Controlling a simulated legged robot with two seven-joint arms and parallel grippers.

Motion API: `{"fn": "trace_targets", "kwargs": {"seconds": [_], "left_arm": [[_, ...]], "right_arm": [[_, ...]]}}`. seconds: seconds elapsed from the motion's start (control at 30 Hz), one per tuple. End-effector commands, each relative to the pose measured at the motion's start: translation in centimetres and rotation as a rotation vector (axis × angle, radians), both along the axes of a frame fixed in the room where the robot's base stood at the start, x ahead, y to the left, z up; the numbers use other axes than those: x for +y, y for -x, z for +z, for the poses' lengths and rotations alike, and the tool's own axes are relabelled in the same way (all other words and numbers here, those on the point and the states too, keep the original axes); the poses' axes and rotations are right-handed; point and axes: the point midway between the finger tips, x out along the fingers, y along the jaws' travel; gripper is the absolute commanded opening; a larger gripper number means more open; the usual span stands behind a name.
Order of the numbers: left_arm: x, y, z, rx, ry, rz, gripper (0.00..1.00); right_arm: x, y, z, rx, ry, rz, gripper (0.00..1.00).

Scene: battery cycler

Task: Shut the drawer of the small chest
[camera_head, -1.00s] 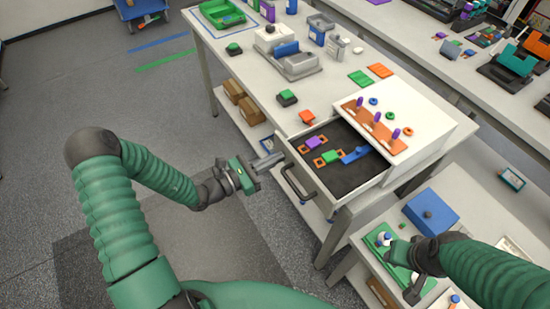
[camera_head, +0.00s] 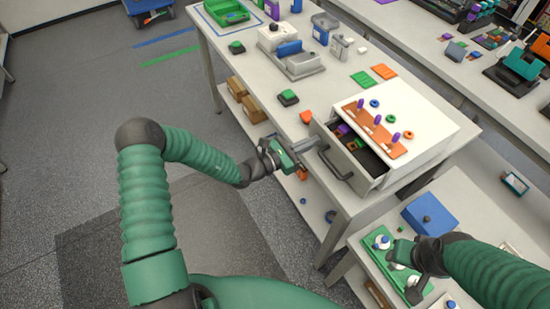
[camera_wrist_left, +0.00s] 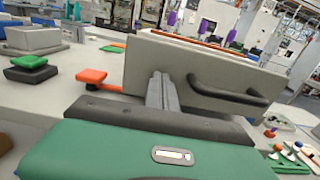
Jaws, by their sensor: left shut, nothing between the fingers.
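The small white chest (camera_head: 425,118) stands on the near corner of the light table. Its grey drawer (camera_head: 336,160) is partly open, with a dark interior and some small coloured pieces showing inside. A dark bar handle (camera_wrist_left: 230,91) is on the drawer front (camera_wrist_left: 200,68). My left gripper (camera_head: 319,142) is shut and empty, its fingertips at the drawer front to the left of the handle. In the left wrist view its closed fingers (camera_wrist_left: 161,90) reach the front; exact contact is hard to tell. My right gripper (camera_head: 408,275) is over a green tray at lower right; its jaws are unclear.
An orange rack with purple pegs (camera_head: 376,128) and small rings sit on the chest top. An orange block (camera_head: 306,117) and a green-and-black block (camera_head: 288,97) lie left of the chest. A blue box (camera_head: 430,212) and the green tray (camera_head: 380,237) are on the lower surface.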

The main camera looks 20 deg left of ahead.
Motion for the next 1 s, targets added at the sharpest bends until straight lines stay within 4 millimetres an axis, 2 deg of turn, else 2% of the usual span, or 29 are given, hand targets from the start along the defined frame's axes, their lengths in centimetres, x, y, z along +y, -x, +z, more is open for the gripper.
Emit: {"fn": "trace_targets", "kwargs": {"seconds": [0.2, 0.4, 0.6, 1.0], "left_arm": [[-2.7, -3.5, -0.1, -0.002, 0.001, 0.0, 0.0], [-4.1, -5.3, 0.0, -0.001, 0.0, 0.0, 0.0], [-4.6, -6.0, 0.0, -0.002, 0.001, 0.0, 0.0], [-4.8, -6.2, 0.3, -0.006, 0.002, 0.001, 0.0]], "right_arm": [[0.0, 0.0, -0.4, 0.0, 0.0, 0.0, 0.42], [0.0, 0.0, -0.6, 0.0, 0.0, 0.0, 0.42], [0.0, 0.0, -0.7, 0.0, 0.0, 0.0, 0.42], [0.0, 0.0, -0.6, 0.0, 0.0, 0.0, 0.42]]}}
